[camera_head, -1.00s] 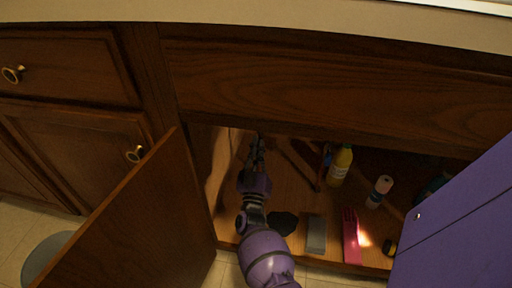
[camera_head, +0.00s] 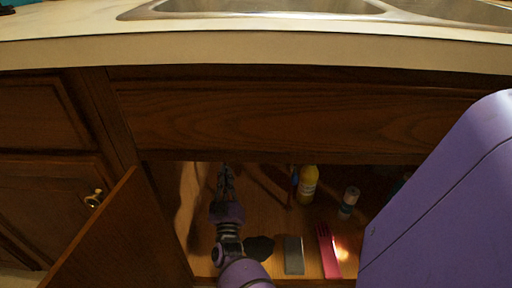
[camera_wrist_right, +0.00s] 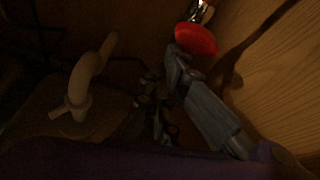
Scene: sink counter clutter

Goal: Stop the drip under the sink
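In the wrist view a round red knob (camera_wrist_right: 196,39) sits on a metal stem, like a valve handle. My right gripper (camera_head: 225,170) reaches into the open cabinet under the sink, near its left side. In the wrist view its fingers (camera_wrist_right: 164,72) look apart, with nothing seen between them. The grey fingertip is just below the knob; I cannot tell whether it touches. A pale curved pipe (camera_wrist_right: 85,78) stands to the left of the fingers. The knob cannot be made out in the head view. My left gripper is not in view.
On the cabinet floor are a yellow bottle (camera_head: 307,185), a white-and-blue can (camera_head: 348,202), a grey block (camera_head: 293,255), a pink object (camera_head: 328,250) and a dark patch (camera_head: 259,248). The open cabinet door (camera_head: 130,240) stands left of my arm. The sink (camera_head: 260,7) is above.

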